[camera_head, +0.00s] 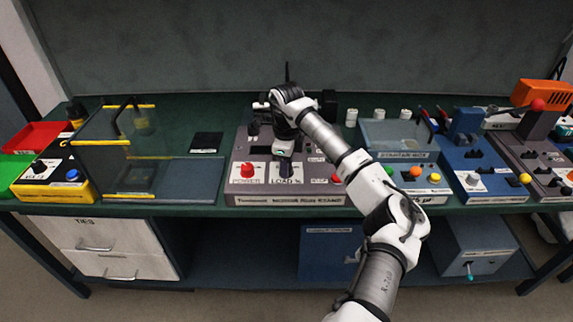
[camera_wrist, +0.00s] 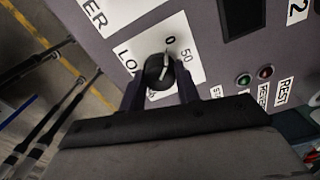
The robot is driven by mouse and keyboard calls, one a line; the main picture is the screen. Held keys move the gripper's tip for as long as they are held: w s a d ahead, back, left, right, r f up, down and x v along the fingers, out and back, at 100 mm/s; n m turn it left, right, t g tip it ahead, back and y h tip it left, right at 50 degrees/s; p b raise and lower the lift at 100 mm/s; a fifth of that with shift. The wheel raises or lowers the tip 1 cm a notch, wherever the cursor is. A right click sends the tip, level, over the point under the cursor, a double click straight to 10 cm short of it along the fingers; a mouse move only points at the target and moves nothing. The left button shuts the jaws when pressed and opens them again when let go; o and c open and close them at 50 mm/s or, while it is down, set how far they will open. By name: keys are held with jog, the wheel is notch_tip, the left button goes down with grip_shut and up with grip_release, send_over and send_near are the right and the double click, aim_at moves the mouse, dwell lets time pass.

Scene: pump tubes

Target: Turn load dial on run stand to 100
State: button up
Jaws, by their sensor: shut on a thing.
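The run stand (camera_head: 240,187) is a grey-purple box in the middle of the bench. Its load dial (camera_wrist: 160,68) is a black knob with a white pointer line, on a white plate marked 0 and 50; the lower part of the scale is hidden by my gripper. The pointer line points roughly toward the 0 mark. My gripper (camera_wrist: 160,88) is shut on the load dial, one finger on each side of it.
A red POWER knob (camera_head: 247,169) sits left of the load dial. Green (camera_wrist: 244,80) and red (camera_wrist: 265,72) buttons sit to its right in the wrist view. A clear-walled guard box (camera_head: 120,150) stands left on the bench, the start-up box (camera_head: 405,150) right.

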jog(key=m+b, duration=0.1)
jog(key=m, duration=0.2)
jog(key=shift+b, duration=0.4)
jog(key=m+b, duration=0.2)
jog(key=m, duration=0.3)
jog(key=shift+m, duration=0.4)
jog(key=m+b, duration=0.2)
jog(key=m, duration=0.2)
jog(key=shift+m, duration=0.3)
jog(key=shift+r+m+b, duration=0.1)
jog(key=shift+m+b, duration=0.5)
jog(key=shift+m, duration=1.3)
jog(key=o, duration=1)
notch_tip(320, 180, up, 14)
jog(key=shift+f+b, duration=0.1)
jog(key=shift+b, duration=0.8)
